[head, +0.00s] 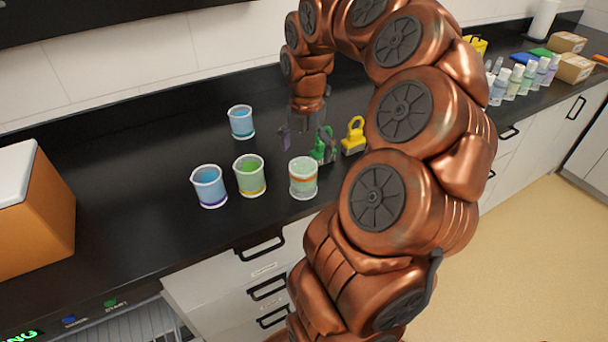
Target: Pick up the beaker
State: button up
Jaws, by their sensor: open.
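Several beakers stand upright on the black counter (150,185). A blue beaker with a purple base band (209,187) is at the front left. A green beaker with a yellow base band (250,177) stands right of it. A pale green beaker with an orange band (303,178) is nearest my arm. A light blue beaker with a teal base band (241,122) stands farther back. The task does not say which beaker. My gripper (300,140) is open, pointing down above the counter, behind the pale green beaker and right of the light blue one. Its fingertips are small and partly unclear.
A green padlock-like item (322,146) is close by my gripper, and a yellow one (353,137) stands right of it. An orange box with white lid (35,210) is at the left. Several bottles (515,82) and cardboard boxes (573,68) are far right. The counter's left middle is clear.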

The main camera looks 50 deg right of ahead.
aim_at(303, 165)
jog(key=shift+a+f+p, duration=0.2)
jog(key=shift+f+p, duration=0.35)
jog(key=shift+f, duration=1.3)
jog(key=shift+a+f+p, duration=0.2)
jog(key=shift+f+p, duration=0.35)
jog(key=shift+f, duration=1.25)
jog(key=shift+c, duration=0.4)
jog(key=c, duration=1.1)
jog(key=shift+o, duration=0.2)
